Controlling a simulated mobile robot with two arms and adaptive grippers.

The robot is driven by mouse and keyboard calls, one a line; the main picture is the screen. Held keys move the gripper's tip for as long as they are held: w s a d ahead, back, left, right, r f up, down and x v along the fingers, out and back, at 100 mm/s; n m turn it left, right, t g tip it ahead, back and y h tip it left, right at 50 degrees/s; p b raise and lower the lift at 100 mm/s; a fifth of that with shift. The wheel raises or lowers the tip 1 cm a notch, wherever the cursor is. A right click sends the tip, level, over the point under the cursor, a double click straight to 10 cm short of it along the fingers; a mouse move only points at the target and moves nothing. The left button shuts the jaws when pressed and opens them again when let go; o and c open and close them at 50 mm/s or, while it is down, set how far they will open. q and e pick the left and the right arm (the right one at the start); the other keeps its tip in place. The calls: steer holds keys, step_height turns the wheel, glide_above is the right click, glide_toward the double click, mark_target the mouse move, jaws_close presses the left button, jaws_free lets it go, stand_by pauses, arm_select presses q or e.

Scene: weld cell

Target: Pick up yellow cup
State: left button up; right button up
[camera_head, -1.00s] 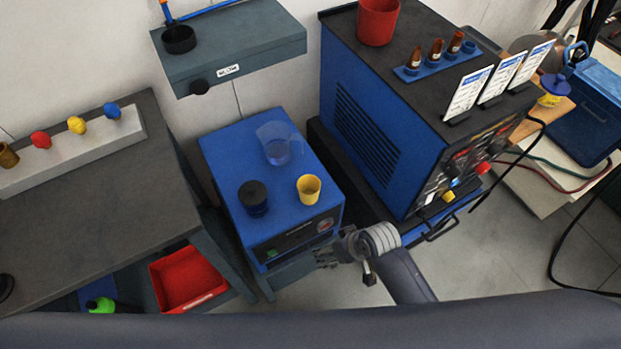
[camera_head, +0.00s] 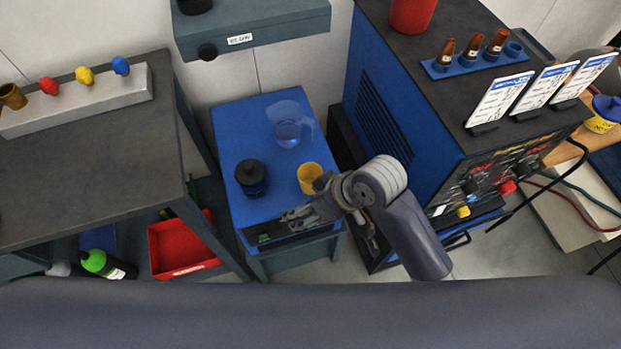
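The yellow cup (camera_head: 308,174) stands upright on the blue top of a small cabinet (camera_head: 238,207), near its front right. My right gripper (camera_head: 290,217) comes in from the right and is in front of the cup, over the cabinet's front edge. The wrist overlaps the cup's lower right side in the picture. I cannot tell whether the gripper touches the cup, and its finger opening is too small to make out. My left gripper is not in view.
On the same top, a black-lidded jar (camera_head: 251,177) stands left of the cup and a clear beaker (camera_head: 288,128) stands behind it. The blue welding machine (camera_head: 400,120) rises close on the right. A grey bench (camera_head: 90,180) stands on the left, with a red bin (camera_head: 180,248) below.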

steer(key=w+a+r+n+g, duration=0.2)
steer(key=w+a+r+n, duration=0.15)
steer(key=a+n, duration=0.25)
steer(key=w+d+r+n+h, duration=0.3)
steer(key=w+d+r+h, duration=0.1)
steer(key=w+d+h, duration=0.15)
glide_toward(310, 175)
steer(key=s, duration=0.1)
steer(key=shift+g, duration=0.4)
steer(key=shift+s+f, duration=0.15)
steer(key=shift+f, duration=1.35)
steer(key=shift+s+f, duration=0.15)
steer(key=shift+f, duration=1.4)
steer(key=shift+c, duration=0.5)
steer(key=c, duration=1)
steer(key=shift+c, duration=0.2)
